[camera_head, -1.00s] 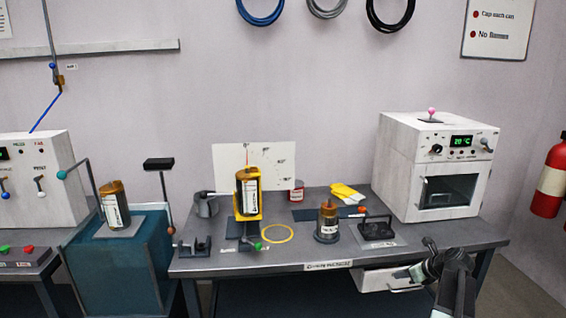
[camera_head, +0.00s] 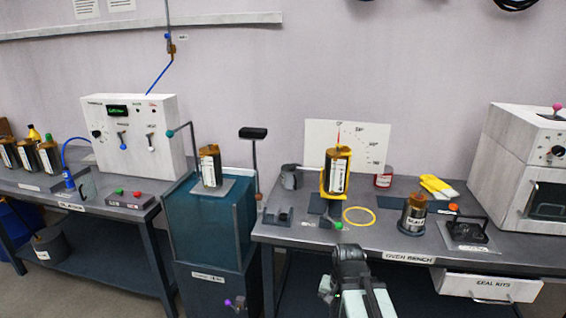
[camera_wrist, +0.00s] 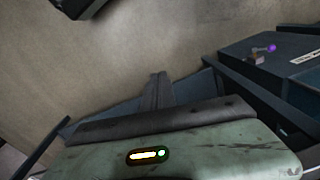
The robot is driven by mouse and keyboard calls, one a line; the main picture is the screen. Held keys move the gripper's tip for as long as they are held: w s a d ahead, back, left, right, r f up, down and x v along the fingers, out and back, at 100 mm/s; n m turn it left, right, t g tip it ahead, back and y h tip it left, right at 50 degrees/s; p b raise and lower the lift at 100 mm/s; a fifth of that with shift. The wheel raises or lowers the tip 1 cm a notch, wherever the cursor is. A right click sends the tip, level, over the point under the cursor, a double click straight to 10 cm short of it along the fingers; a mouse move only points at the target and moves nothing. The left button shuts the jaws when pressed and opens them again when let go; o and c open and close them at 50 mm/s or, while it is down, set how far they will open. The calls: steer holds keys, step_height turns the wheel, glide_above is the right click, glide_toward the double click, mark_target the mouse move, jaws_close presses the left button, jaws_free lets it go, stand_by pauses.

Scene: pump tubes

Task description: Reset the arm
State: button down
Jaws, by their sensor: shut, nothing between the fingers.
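My gripper (camera_head: 347,256) is in the lower middle of the head view, in front of the oven bench (camera_head: 400,252) and below its top. It is apart from the objects on the bench. In the wrist view my gripper (camera_wrist: 160,82) shows as dark fingers close together with nothing between them. The floor (camera_wrist: 130,45) lies beyond them.
The bench holds a canister in a yellow cradle (camera_head: 337,172), another canister (camera_head: 413,212) and a white oven (camera_head: 525,160). The seal kits drawer (camera_head: 487,287) juts out at right. A blue tank (camera_head: 208,225) carries a canister (camera_head: 210,165). A bench with a control box (camera_head: 130,130) stands left.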

step_height(320, 180, up, 17)
steer(key=s+d+n+p, duration=0.1)
steer(key=n+p, duration=0.3)
steer(key=p, duration=1.3)
steer(key=shift+d+r+g+h, duration=0.15)
steer(key=shift+d+g+h, duration=0.05)
steer(key=shift+g+h, duration=0.1)
